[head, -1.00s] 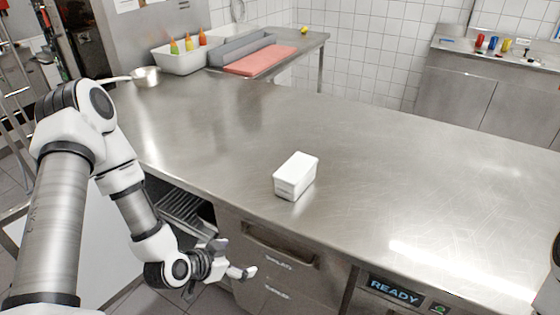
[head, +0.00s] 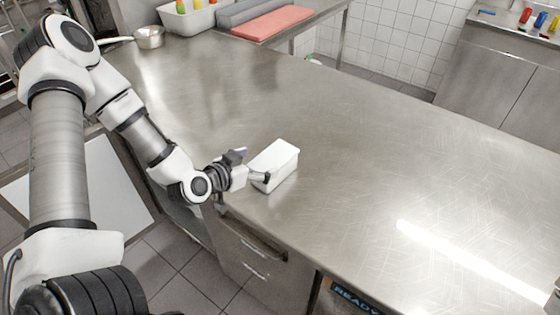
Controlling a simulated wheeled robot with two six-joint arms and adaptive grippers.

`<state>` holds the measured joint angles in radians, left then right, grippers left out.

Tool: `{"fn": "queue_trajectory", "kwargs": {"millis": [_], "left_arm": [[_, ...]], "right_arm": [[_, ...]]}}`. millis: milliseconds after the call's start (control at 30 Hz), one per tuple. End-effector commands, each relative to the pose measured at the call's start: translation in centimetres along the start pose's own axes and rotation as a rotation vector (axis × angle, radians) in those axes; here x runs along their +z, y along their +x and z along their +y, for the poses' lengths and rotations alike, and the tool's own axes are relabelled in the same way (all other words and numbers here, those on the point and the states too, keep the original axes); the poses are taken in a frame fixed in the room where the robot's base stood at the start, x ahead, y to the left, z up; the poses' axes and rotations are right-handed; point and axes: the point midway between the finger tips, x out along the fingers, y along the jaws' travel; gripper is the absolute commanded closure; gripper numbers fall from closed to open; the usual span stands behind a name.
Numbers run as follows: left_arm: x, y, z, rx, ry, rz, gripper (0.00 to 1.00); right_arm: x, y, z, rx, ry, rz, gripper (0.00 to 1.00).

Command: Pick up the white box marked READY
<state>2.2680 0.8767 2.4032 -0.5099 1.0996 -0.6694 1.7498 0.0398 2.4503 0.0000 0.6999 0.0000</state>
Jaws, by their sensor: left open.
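A white box (head: 277,163) with a plain lid stands on the steel counter, close to its front edge. I see no lettering on it; the word READY shows on a dark panel (head: 352,297) on the counter front, partly cut off by the frame. My left gripper (head: 253,166) is open at the left side of the box. One finger overlaps the box's near lower left side; the other is at the box's upper left. I cannot tell whether either touches it. My right gripper is out of view.
The steel counter (head: 370,150) is clear to the right of and behind the box. A small metal pan (head: 149,38), a white bin with bottles (head: 190,18) and a red board (head: 272,23) are at the back left. Drawers (head: 247,250) are below the front edge.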

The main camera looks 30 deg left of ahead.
Motion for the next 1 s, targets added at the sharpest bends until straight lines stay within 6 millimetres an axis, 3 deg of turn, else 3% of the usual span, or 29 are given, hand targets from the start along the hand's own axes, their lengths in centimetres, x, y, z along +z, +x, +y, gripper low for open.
{"fn": "queue_trajectory", "kwargs": {"millis": [433,667,700,733,900,933,1000], "left_arm": [[0.1,5.5,0.5,0.002,0.005,-0.001,0.00],[0.1,6.1,0.4,0.001,-0.001,0.001,0.00],[0.1,6.0,0.4,0.001,-0.001,0.001,0.04],[0.1,6.0,0.4,0.001,-0.001,0.001,0.14],[0.1,6.0,0.4,0.001,-0.001,0.000,0.74],[0.1,6.0,0.4,0.001,-0.001,0.000,0.80],[0.1,6.0,0.4,0.001,0.000,0.002,0.80]], "right_arm": [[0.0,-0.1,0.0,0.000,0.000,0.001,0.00],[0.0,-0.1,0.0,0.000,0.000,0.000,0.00],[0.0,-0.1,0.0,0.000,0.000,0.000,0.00],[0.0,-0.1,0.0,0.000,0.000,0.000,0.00],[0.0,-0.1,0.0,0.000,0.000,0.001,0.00],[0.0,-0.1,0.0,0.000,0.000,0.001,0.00],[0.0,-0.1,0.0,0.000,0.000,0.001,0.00]]}}
